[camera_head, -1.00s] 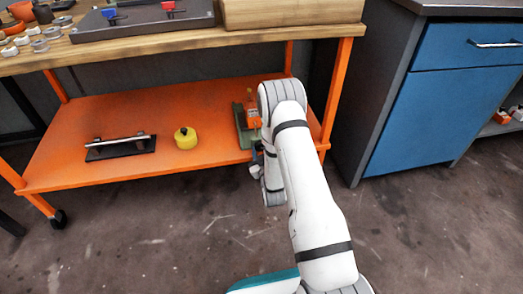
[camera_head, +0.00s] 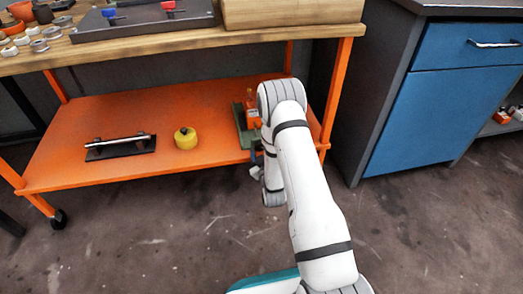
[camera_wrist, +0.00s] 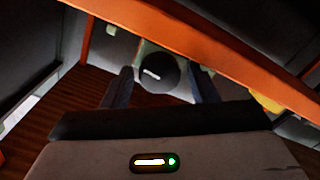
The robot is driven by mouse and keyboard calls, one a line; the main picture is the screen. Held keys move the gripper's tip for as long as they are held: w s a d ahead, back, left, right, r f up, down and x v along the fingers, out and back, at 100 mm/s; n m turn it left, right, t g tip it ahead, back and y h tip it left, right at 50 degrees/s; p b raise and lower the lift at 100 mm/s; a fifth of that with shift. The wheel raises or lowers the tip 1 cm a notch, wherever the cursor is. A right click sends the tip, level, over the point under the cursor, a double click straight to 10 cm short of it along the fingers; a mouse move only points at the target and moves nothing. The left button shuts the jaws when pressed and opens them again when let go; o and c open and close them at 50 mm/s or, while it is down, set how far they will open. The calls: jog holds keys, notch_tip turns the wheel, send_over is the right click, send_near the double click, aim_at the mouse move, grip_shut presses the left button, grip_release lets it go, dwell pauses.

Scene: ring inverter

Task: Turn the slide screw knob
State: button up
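In the wrist view, a dark round knob (camera_wrist: 160,78) with a short pale bar on its face sits between the two fingertips of my gripper (camera_wrist: 161,71). The fingers stand apart on either side of it; I cannot tell whether they touch it. In the head view, a green device with an orange part (camera_head: 243,127) is at the right end of the orange shelf, partly hidden by my arm. It appears to be the slide screw. My gripper (camera_head: 256,160) is mostly hidden behind my arm at the shelf's front edge, beside the device.
The lower orange shelf (camera_head: 110,177) holds a yellow round object (camera_head: 186,138) and a black plate with a metal bar (camera_head: 121,147). The wooden top (camera_head: 270,38) is above. A blue cabinet (camera_head: 440,100) stands to the right. An orange frame bar (camera_wrist: 210,35) crosses close to my gripper.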

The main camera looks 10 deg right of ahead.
jog(key=shift+o, duration=0.8)
jog(key=s+p, duration=0.2)
jog(key=s, duration=0.6)
jog(key=shift+p, duration=0.4)
jog(key=shift+w, duration=0.1)
jog(key=w+m+b, duration=0.2)
jog(key=w+m, duration=0.3)
jog(key=w, duration=0.3)
jog(key=shift+b, duration=0.4)
